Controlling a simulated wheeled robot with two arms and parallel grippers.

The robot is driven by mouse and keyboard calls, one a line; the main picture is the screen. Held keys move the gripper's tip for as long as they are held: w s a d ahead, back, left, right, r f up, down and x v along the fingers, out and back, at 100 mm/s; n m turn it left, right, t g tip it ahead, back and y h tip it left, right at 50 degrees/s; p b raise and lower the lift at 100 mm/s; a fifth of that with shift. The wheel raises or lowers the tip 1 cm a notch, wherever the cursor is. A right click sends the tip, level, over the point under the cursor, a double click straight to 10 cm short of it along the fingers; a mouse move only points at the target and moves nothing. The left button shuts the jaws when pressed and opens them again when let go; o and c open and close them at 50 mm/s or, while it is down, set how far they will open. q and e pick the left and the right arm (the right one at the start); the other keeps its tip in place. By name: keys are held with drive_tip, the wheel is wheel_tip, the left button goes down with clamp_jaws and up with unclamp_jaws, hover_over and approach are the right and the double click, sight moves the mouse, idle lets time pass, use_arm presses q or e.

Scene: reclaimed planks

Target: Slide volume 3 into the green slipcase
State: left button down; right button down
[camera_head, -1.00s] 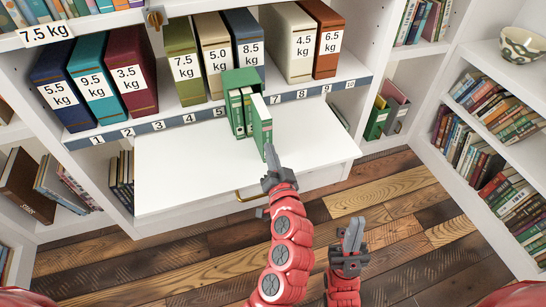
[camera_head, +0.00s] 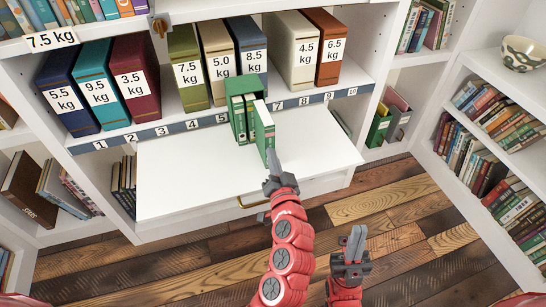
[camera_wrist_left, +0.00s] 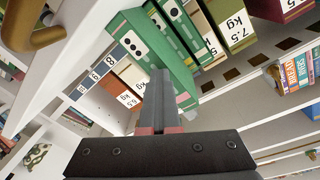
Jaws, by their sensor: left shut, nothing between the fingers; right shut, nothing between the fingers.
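The green slipcase (camera_head: 234,92) stands on the white pull-out board, with green volumes (camera_head: 240,118) inside. One green volume (camera_head: 265,127), on the right side, sticks out toward me well past the others; it stands upright. Its number is too small to read in the head view. My left gripper (camera_head: 272,158) is shut and empty, its tips at the low part of that volume's spine, close or touching. My right gripper (camera_head: 355,240) is shut and empty over the floor.
The white board (camera_head: 180,175) is clear left and right of the slipcase. Behind it, a numbered shelf holds weight-labelled binders (camera_head: 185,75). A brass handle (camera_head: 252,201) sits on the drawer front below. Bookshelves stand on both sides.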

use_arm(q)
drive_tip(key=shift+s+d+f+b, duration=0.2)
drive_tip(key=shift+s+b, duration=0.15)
drive_tip(key=shift+s, duration=0.25)
drive_tip(key=shift+s+r, duration=0.15)
drive_tip(key=shift+s, duration=0.5)
drive_tip(key=v, duration=1.7)
